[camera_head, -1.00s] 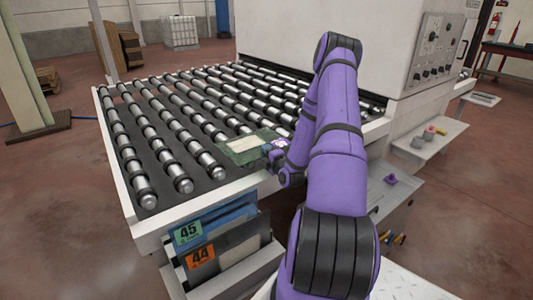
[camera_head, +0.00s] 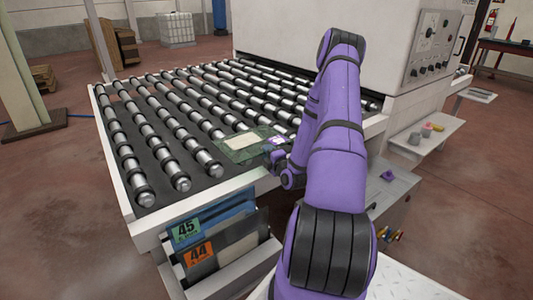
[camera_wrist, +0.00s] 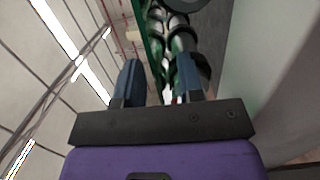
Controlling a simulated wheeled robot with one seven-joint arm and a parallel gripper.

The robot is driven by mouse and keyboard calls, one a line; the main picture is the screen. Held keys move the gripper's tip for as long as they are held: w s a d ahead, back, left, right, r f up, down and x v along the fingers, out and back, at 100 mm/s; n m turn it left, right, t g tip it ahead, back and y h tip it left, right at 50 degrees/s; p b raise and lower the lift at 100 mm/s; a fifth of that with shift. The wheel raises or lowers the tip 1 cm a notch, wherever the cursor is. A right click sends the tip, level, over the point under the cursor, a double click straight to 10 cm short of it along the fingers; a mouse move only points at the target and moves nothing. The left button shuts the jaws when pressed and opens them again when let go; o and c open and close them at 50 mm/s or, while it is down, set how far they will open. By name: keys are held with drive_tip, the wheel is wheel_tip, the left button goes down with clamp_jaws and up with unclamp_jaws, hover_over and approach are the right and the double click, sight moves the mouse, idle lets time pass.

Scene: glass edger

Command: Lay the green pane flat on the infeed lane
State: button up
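The green pane (camera_head: 238,144) has a pale rectangle on it and lies about flat over the near rollers of the infeed lane (camera_head: 136,165), close to its front edge. My gripper (camera_head: 274,152) is at the pane's right edge. In the wrist view, the pane's thin green edge (camera_wrist: 150,32) runs between the two fingers of my gripper (camera_wrist: 160,82). The fingers stand apart, with a visible gap between the pane and the right finger. The fingertips are mostly hidden in the head view.
A rack under the lane's front holds panes in slots marked 45 (camera_head: 186,230) and 44 (camera_head: 198,252). The big white machine (camera_head: 300,32) with a control panel (camera_head: 433,48) stands at the back right. A side shelf (camera_head: 428,142) holds small items. Rollers left of the pane are clear.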

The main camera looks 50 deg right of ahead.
drive_tip(key=v, duration=0.8)
idle(1.6)
idle(0.6)
